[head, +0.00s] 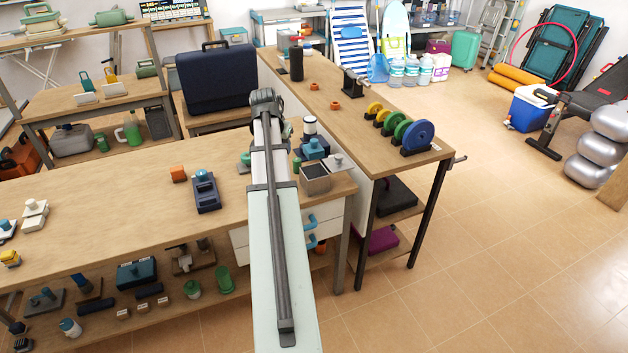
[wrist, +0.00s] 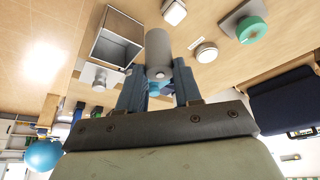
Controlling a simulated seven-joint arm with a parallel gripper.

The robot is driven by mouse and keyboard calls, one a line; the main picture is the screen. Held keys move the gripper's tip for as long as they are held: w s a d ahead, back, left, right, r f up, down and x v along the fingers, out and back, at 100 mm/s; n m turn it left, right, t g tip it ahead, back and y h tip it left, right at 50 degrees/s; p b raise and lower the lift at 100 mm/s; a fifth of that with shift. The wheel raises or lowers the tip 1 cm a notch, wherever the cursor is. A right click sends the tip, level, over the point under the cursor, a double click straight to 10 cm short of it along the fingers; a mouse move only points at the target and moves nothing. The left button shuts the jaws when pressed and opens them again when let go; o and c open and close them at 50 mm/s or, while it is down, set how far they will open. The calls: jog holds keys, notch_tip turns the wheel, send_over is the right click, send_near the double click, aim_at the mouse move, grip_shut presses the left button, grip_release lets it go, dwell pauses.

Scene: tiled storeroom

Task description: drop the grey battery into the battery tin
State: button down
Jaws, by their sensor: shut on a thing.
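The grey battery (wrist: 158,46) is a plain cylinder between the two blue fingers of my gripper (wrist: 160,84) in the wrist view. The fingers are shut on its end. The battery tin (wrist: 107,48) is an open square metal box, just left of the battery in the wrist view, its inside facing the camera. In the head view the tin (head: 317,186) stands at the right end of the workbench, right of my arm. My gripper and the battery are hidden behind my arm there.
A white-grey knobbed object (head: 336,161) stands right behind the tin, and a dark blue object (head: 314,149) behind it.

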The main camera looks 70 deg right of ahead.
jog(key=s+d+m+g, duration=0.3)
jog(key=s+d+m, duration=0.4)
jog(key=s+d, duration=0.15)
notch_tip(320, 180, down, 7)
jog(key=shift+a+y, duration=0.3)
jog(key=shift+y, duration=0.1)
jog(key=c, duration=0.7)
grip_release()
jog(key=shift+r, duration=0.1)
jog(key=v, duration=1.3)
jog(key=shift+s+a+r, duration=0.1)
jog(key=shift+a+r, duration=0.1)
jog(key=shift+r, duration=0.15)
jog(key=shift+f, duration=0.1)
